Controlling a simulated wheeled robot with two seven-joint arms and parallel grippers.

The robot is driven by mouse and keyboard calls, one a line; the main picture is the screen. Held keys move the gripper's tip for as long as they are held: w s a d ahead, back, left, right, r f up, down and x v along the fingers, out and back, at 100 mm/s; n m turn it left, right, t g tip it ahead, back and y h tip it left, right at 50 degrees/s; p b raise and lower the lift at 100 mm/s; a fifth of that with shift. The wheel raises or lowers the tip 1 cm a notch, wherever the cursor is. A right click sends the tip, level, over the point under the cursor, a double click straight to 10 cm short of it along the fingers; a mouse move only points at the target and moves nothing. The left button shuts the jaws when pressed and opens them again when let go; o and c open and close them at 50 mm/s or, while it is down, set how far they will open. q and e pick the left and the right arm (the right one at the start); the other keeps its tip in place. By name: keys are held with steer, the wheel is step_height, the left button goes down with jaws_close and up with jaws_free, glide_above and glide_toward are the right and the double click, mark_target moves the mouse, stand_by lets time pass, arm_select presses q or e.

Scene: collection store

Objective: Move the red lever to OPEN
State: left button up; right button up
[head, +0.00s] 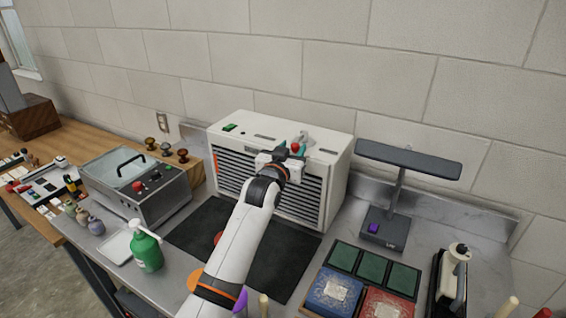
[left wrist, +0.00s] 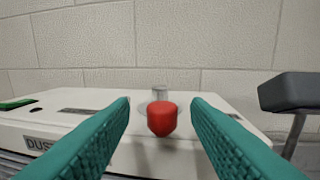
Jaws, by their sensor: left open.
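The red lever knob (head: 295,147) sits on a pale stem on top of a white louvred cabinet (head: 336,164). In the left wrist view the red knob (left wrist: 161,118) shows between and beyond the two teal fingers, with gaps on both sides. My left gripper (head: 290,152) is open at the cabinet's top front edge, close to the knob; whether a finger touches it I cannot tell. The gripper partly hides the lever in the head view. No OPEN marking is readable. My right gripper is not in view.
A green switch (head: 230,127) is on the cabinet's top left. A dark lamp (head: 408,160) stands to the right. A glass-lidded box (head: 130,180) and green pump bottle (head: 146,250) stand to the left. A black mat (head: 200,230) lies in front. A block wall is behind.

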arm_select(q)
steer(key=b+v, duration=0.2)
steer(key=v, duration=0.9)
